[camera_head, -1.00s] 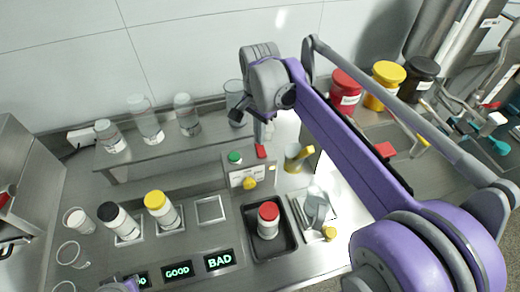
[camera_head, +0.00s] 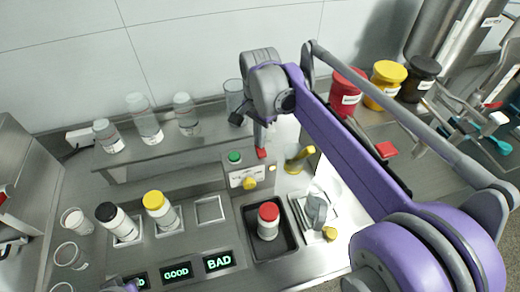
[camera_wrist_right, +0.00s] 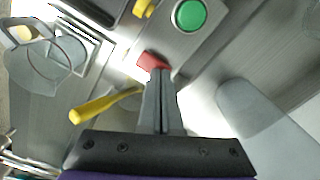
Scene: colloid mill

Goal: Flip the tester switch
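The tester (camera_head: 243,175) is a grey box with a green button (camera_head: 235,157) and a yellow knob (camera_head: 249,183) on it. A small red switch (camera_head: 262,154) sits at its right side. It also shows in the wrist view as a red tab (camera_wrist_right: 152,60). My right gripper (camera_wrist_right: 157,75) has its fingers together, pointing at the red switch, with the tips at or just against it. I cannot tell whether they touch. In the head view, the right gripper (camera_head: 261,143) comes down from above at the switch. My left gripper is not in view; only a bit of purple arm shows at the bottom left.
A dark tray (camera_head: 282,245) holds a red-capped bottle (camera_head: 268,222). Black-capped (camera_head: 115,220) and yellow-capped (camera_head: 160,210) bottles stand in holders at left. A yellow-handled tool (camera_wrist_right: 105,104) lies close to the right gripper. A shelf (camera_head: 165,146) with glass jars stands behind.

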